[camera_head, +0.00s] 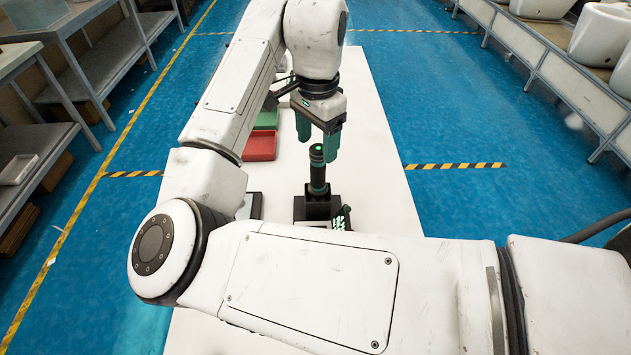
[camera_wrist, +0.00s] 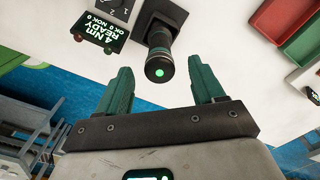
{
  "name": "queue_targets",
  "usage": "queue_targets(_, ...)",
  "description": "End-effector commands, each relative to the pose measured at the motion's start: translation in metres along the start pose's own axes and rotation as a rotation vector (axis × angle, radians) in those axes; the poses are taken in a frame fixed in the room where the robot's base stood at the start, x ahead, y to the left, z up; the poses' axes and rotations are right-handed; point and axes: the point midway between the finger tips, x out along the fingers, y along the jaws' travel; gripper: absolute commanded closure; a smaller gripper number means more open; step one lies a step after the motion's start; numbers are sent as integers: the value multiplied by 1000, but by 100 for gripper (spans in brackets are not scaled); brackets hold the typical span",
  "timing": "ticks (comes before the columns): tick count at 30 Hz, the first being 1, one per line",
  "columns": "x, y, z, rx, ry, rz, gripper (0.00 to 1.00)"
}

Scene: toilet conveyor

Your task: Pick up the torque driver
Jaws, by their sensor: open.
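The torque driver (camera_head: 317,168) is a dark cylinder with green bands and a lit green dot on its top end. It stands upright in a black holder (camera_head: 312,208) on the white table. It also shows in the wrist view (camera_wrist: 160,62), seen end-on and ahead of the fingers, apart from both. My gripper (camera_head: 332,145) has green fingers and is above the driver, a little beyond it in the head view. In the wrist view my gripper (camera_wrist: 165,88) is open and empty, its fingers spread to either side of the driver's line.
A small display (camera_wrist: 97,28) reading "READY" stands beside the holder. Red (camera_head: 260,146) and green (camera_head: 267,118) trays lie on the white table (camera_head: 375,150). Shelves (camera_head: 75,60) stand on the left; a conveyor (camera_head: 560,70) with toilets runs on the right.

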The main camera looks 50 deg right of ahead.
Motion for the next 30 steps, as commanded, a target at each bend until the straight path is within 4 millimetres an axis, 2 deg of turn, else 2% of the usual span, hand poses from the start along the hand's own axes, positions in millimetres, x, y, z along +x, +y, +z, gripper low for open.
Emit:
queue_targets(8, 26, 0, -2, 0, 0, 1, 32)
queue_targets(15, 59, -1, -5, -1, 1, 1, 32)
queue_targets(24, 66, -1, -5, 0, 1, -1, 32)
queue_targets(30, 66, -1, -5, 0, 1, -1, 49)
